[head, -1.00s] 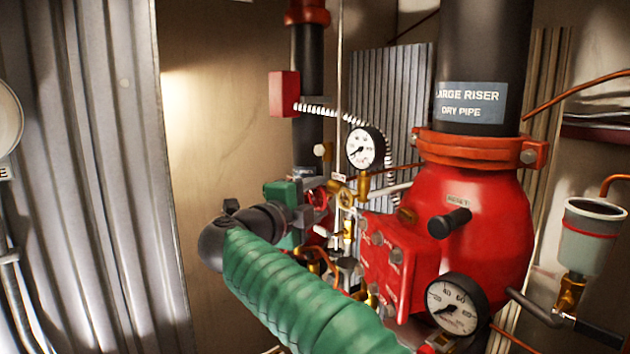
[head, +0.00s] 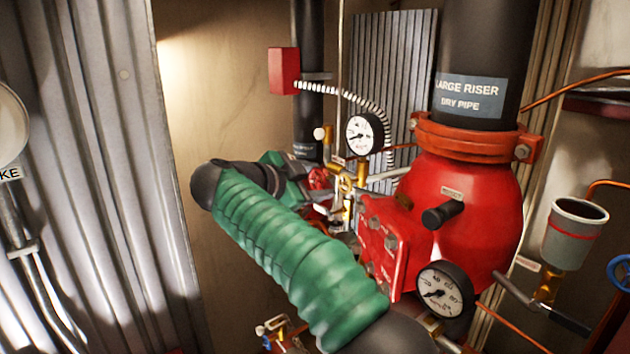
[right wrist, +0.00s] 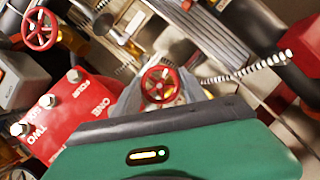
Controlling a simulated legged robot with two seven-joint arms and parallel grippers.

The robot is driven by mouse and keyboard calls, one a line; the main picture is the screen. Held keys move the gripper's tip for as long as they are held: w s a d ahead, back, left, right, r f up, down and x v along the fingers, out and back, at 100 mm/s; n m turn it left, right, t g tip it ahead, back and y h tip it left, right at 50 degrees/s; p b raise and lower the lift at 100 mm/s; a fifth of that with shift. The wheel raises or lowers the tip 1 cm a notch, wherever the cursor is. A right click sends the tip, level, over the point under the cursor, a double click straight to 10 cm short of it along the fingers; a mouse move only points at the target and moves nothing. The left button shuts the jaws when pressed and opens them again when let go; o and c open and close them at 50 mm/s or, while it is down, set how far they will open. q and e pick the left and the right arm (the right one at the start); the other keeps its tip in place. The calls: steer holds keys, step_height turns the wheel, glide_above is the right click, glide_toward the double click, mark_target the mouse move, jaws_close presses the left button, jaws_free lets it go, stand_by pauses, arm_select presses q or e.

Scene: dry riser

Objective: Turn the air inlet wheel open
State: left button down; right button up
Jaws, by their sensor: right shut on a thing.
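A small red handwheel (head: 319,179) stands among the brass fittings left of the large red valve body. It also shows in the right wrist view (right wrist: 159,85), at the tip of my gripper. I see no label naming it as the air inlet. My right arm, in a green ribbed sleeve, reaches to it from the lower right. My right gripper (head: 308,186) is shut on the red handwheel, its grey fingers (right wrist: 157,98) partly hidden by its green body in the wrist view. My left gripper is not in view.
The red valve body (head: 465,215) and a pressure gauge (head: 445,289) stand right of my arm. Another gauge (head: 364,134) is just above the wheel. A second red wheel (right wrist: 40,28) and a red plate (right wrist: 75,120) show in the wrist view. A cup (head: 575,233) is at right.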

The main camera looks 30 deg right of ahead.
steer(key=shift+f+n, duration=0.1)
steer(key=shift+n, duration=0.2)
stand_by(0.4)
steer(key=o, duration=1.4)
steer(key=shift+w+d, duration=0.1)
steer(key=shift+w, duration=0.1)
steer(key=shift+c, duration=0.2)
steer(key=shift+d, duration=0.15)
